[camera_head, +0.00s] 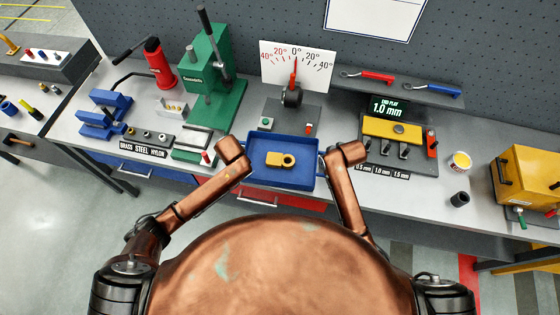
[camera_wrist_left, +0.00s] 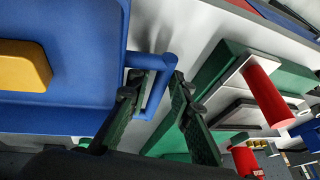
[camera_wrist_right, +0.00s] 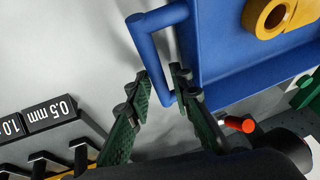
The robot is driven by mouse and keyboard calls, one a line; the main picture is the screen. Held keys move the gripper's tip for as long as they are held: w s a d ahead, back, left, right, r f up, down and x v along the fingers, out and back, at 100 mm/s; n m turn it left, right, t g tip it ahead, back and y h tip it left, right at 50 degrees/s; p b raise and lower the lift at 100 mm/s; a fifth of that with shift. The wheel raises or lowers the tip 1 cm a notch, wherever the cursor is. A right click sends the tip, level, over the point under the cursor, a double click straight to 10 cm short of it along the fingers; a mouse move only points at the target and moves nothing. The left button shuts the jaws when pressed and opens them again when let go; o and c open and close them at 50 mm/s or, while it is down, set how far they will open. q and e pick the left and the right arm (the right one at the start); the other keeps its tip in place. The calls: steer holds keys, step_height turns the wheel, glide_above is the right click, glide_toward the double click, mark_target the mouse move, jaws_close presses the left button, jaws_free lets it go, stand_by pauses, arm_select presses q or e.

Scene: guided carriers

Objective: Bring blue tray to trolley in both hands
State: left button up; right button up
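The blue tray (camera_head: 256,177) lies flat near the bench's front edge, with a yellow part (camera_head: 281,160) with a round hole inside it. My left gripper (camera_head: 233,158) is at the tray's left handle. In the left wrist view its open fingers (camera_wrist_left: 162,84) stand on either side of the blue handle bar (camera_wrist_left: 160,92). My right gripper (camera_head: 338,157) is at the right handle. In the right wrist view its open fingers (camera_wrist_right: 162,80) straddle that handle bar (camera_wrist_right: 146,50), with gaps showing. No trolley can be made out.
Behind the tray stands a dial gauge (camera_head: 298,66). A green press (camera_head: 209,75) and blue vise (camera_head: 103,112) are at left.

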arm_select(q)
steer(key=shift+f, duration=0.2)
arm_select(e)
steer(key=shift+f, duration=0.2)
arm_select(q)
steer(key=shift+c, duration=0.6)
arm_select(e)
steer(key=shift+c, duration=0.6)
arm_select(q)
jaws_close()
arm_select(e)
jaws_close()
arm_select(q)
steer(key=shift+w+r, duration=0.1)
steer(key=shift+w, duration=0.05)
arm_select(e)
steer(key=shift+w+r, duration=0.1)
steer(key=shift+w, duration=0.05)
